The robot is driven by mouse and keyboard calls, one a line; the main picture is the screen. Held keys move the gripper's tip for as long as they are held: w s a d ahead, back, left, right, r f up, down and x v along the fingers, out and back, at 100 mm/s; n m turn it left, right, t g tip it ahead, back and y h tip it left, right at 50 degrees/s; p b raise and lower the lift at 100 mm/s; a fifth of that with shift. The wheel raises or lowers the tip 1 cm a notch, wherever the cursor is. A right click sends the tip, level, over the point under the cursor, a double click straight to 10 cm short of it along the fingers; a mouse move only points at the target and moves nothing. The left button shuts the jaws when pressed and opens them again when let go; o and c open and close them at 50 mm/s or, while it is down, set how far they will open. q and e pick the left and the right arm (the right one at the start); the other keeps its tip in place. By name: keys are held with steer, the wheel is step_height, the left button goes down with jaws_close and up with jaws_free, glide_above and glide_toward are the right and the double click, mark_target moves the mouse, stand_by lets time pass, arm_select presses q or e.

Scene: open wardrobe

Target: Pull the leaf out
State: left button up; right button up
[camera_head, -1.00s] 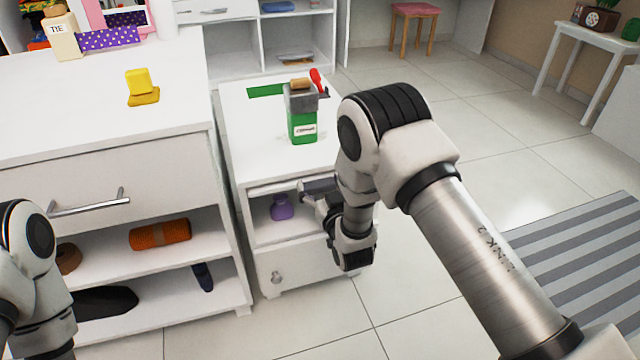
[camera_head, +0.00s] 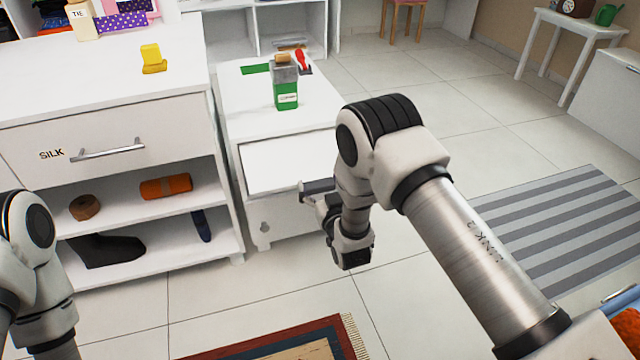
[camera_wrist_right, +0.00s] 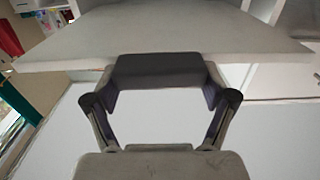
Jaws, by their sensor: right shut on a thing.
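A green bottle (camera_head: 286,92) and a red-handled item (camera_head: 302,61) stand on the cabinet. A white dresser (camera_head: 100,105) with a SILK drawer is on the left. A patterned rug (camera_head: 345,338) and a striped mat (camera_head: 560,225) lie on the floor. Tiles between them are clear.

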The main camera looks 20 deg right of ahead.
steer(key=shift+s+f, duration=0.15)
steer(key=shift+f, duration=0.05)
steer(key=o, duration=1.5)
steer(key=shift+s+r, duration=0.15)
steer(key=shift+r, duration=0.05)
steer(key=s, duration=1.2)
steer(key=shift+f, duration=0.15)
